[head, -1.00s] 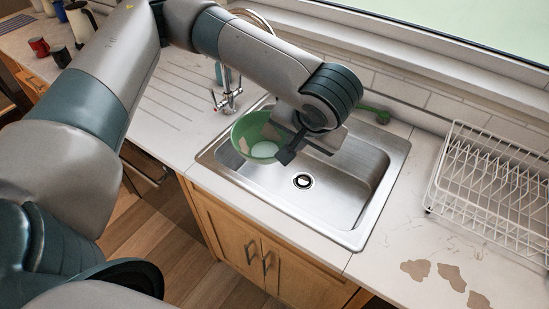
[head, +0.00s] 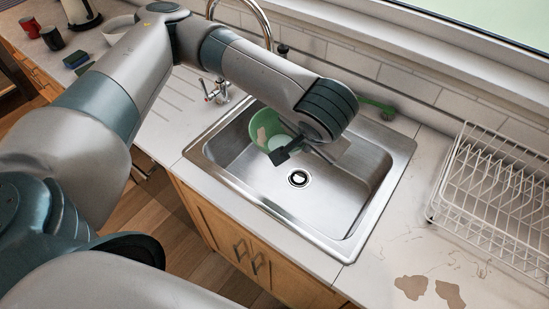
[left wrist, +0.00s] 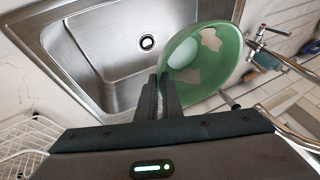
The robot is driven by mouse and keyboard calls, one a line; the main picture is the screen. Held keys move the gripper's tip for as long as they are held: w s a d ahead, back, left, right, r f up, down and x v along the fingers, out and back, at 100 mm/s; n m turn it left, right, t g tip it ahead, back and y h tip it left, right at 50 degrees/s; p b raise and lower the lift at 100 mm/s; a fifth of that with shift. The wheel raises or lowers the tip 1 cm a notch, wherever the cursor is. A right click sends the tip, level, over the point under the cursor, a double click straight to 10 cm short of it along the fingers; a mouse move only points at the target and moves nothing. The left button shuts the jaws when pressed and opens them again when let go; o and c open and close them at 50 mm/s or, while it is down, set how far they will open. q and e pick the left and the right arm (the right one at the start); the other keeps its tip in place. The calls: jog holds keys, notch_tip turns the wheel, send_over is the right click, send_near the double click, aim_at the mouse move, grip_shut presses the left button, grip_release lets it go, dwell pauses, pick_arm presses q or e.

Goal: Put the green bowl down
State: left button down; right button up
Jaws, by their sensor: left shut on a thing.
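The green bowl (head: 268,130) is tilted over the left back part of the steel sink (head: 345,235) in the head view. Its inside has a pale patch and a worn brownish patch. My left gripper (head: 283,153) is shut on the bowl's rim; the arm hides part of the bowl. In the left wrist view the bowl (left wrist: 204,62) hangs at the fingertips of my left gripper (left wrist: 165,85), with the sink floor and drain beside it. I cannot tell whether the bowl touches the sink. My right gripper is not in view.
A white wire dish rack (head: 490,190) stands on the counter right of the sink. The tap (head: 262,25) rises behind the sink's left side. A green long-handled thing (head: 377,106) lies at the sink's back edge. Brown patches (head: 412,286) mark the right counter.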

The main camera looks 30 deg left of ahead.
pick_arm(q)
notch_tip(320, 180, down, 12)
jog(key=d+m+h+b, duration=0.2)
jog(key=m+b, duration=0.2)
jog(key=m, duration=0.1)
jog(key=s+a+f+m+h+b, duration=0.1)
jog(key=s+a+f+m+b, duration=0.1)
jog(key=a+f, duration=0.3)
jog(key=shift+s+a+f+t+h+b, duration=0.3)
jog(key=shift+a+f+t+b, duration=0.1)
jog(key=shift+f, duration=0.85)
jog(key=shift+w+m, duration=0.1)
jog(key=shift+m, duration=0.2)
jog(key=w+a+m+h+p, duration=0.1)
jog(key=w+a+m+p, duration=0.1)
jog(key=w+a, duration=0.8)
jog(key=shift+w+a+r+p, duration=0.15)
jog(key=shift+w+r+p, duration=0.3)
jog(key=shift+w, duration=0.7)
